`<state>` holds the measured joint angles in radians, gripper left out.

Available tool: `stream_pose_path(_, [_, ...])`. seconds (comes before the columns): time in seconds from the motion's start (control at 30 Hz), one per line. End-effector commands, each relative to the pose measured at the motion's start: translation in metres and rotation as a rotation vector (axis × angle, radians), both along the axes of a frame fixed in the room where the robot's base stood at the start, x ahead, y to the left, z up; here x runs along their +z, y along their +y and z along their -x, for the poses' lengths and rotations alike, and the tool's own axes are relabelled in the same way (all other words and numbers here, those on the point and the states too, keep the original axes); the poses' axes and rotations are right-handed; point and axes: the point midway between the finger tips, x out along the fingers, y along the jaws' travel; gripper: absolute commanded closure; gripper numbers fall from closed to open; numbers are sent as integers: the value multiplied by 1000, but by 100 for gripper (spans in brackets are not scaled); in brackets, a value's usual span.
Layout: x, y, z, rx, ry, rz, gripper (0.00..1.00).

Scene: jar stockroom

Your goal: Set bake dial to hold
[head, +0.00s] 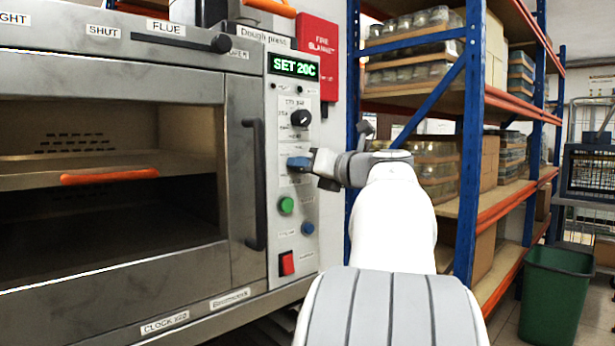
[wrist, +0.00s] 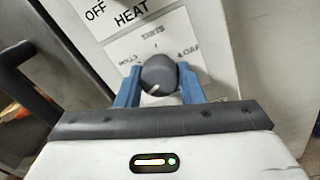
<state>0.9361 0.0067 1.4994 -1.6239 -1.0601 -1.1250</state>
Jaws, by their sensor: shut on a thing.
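A dark round dial (wrist: 158,74) with a white pointer mark sits on the oven's control panel in the wrist view. Its mark points down and slightly left. Small labels ring it, but I cannot read them. My gripper (wrist: 158,92) has its two blue fingers on either side of this dial and is shut on it. In the head view my gripper (head: 300,163) reaches the panel (head: 294,207) below another black knob (head: 300,118) and hides the held dial.
The panel display (head: 294,66) reads SET 20C. A green button (head: 286,205), a blue button (head: 308,228) and a red switch (head: 287,263) sit below my gripper. The oven door handle (head: 255,185) stands out close on the left. Shelving (head: 470,150) stands right.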

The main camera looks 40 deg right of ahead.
Motion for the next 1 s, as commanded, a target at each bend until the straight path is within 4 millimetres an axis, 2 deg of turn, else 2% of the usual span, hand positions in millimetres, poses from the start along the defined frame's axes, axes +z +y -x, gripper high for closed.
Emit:
stream_pose_path(0.4, [-2, 0, 0, 1, -13, 181, 89])
stream_pose_path(0.93, [-1, 0, 0, 1, -14, 205, 89])
stream_pose_path(0.97, [-1, 0, 0, 1, -14, 205, 65])
stream_pose_path(1.0, [-1, 0, 0, 1, -14, 205, 62])
